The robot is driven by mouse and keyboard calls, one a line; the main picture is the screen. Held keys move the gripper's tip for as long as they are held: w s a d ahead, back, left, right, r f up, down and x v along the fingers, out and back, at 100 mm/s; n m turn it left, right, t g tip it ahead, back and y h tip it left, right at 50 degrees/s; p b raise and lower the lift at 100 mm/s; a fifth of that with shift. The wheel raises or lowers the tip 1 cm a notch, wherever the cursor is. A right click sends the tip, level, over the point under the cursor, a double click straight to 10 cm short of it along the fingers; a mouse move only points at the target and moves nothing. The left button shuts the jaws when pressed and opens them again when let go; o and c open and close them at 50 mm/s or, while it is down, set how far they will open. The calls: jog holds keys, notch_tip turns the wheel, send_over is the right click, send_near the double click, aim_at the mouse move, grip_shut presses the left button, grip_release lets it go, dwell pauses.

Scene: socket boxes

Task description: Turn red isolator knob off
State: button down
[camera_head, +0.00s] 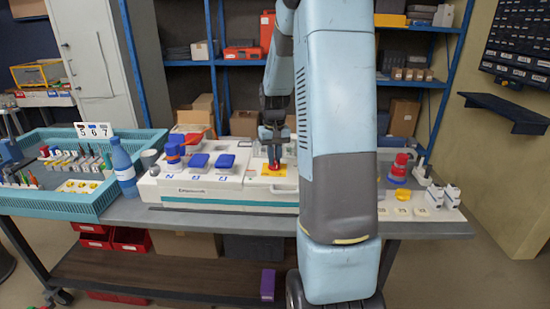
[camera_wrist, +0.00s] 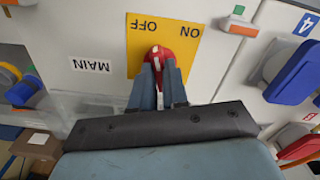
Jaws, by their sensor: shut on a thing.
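The red isolator knob (camera_wrist: 158,51) sits on a yellow plate (camera_wrist: 136,62) marked ON and OFF, which reads upside down in the wrist view. A white mark shows on the knob, but I cannot tell which word it points to. My gripper (camera_wrist: 158,69) is shut on the knob, one finger on each side. In the head view my gripper (camera_head: 273,147) reaches down to the yellow plate (camera_head: 289,171) on the white socket panel (camera_head: 240,192). The knob is partly hidden by the fingers. A MAIN label (camera_wrist: 90,65) is beside the plate.
Blue socket covers (camera_head: 198,161) and a blue-and-red plug (camera_head: 173,158) are on the panel left of my gripper. A blue bottle (camera_head: 122,165) and a teal crate (camera_head: 60,210) stand further left. A red-and-blue plug (camera_head: 400,167) and several small boxes are at the right.

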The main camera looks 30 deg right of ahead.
aim_at(275, 160)
jog(key=n, duration=0.5)
jog(key=shift+s+f, duration=0.1)
dwell(0.6)
jog(key=c, duration=1.1)
grip_release()
jog(key=shift+c, duration=0.2)
notch_tip(275, 160, up, 14)
jog(key=shift+f, duration=0.1)
